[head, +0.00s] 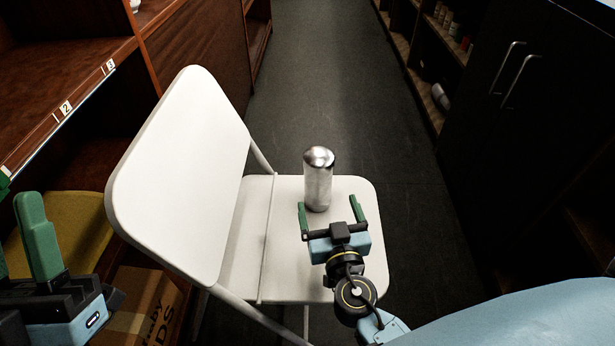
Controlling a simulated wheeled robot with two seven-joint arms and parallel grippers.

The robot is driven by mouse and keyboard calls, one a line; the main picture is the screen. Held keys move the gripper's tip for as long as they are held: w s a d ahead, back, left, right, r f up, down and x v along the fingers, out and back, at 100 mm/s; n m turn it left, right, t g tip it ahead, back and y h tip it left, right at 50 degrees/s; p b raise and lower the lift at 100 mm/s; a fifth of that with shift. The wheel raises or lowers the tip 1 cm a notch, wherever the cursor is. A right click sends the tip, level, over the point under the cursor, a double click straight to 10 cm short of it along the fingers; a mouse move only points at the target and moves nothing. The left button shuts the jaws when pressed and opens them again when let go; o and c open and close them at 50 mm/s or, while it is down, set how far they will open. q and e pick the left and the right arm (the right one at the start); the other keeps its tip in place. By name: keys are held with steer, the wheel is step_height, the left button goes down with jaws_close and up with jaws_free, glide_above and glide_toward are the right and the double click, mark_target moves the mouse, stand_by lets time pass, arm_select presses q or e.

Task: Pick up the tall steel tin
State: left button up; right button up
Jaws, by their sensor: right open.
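The tall steel tin (318,182) stands upright on the seat of a white folding chair (178,165). It is a shiny silver cylinder with a rounded top. My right gripper (330,212) is open, with its two green fingers apart, at the near side of the tin. The left finger overlaps the tin's lower left edge in the picture, and the right finger is clear to its right. I cannot tell whether either finger touches it. My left gripper (20,240) is at the lower left edge, partly cut off, with green fingers apart and nothing seen between them.
The chair's backrest rises left of the tin. Wooden shelves with number labels (66,108) line the left. A dark cabinet (520,120) and shelves line the right. A cardboard box (140,310) and a yellow item (75,230) sit lower left. The aisle floor (325,70) behind is clear.

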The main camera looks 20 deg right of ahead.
mark_target(321, 179)
steer(key=x, duration=0.5)
steer(key=r+p+x, duration=0.1)
steer(key=x, duration=0.1)
steer(key=shift+w+d, duration=0.15)
steer(key=shift+w, duration=0.2)
steer(key=shift+x, duration=2.9)
arm_select(q)
steer(key=shift+w+d+g, duration=0.15)
steer(key=shift+w+g, duration=0.4)
steer(key=shift+g, duration=0.05)
arm_select(e)
steer(key=shift+f, duration=0.15)
steer(key=shift+c, duration=0.4)
steer(key=c, duration=1)
steer(key=shift+c, duration=0.5)
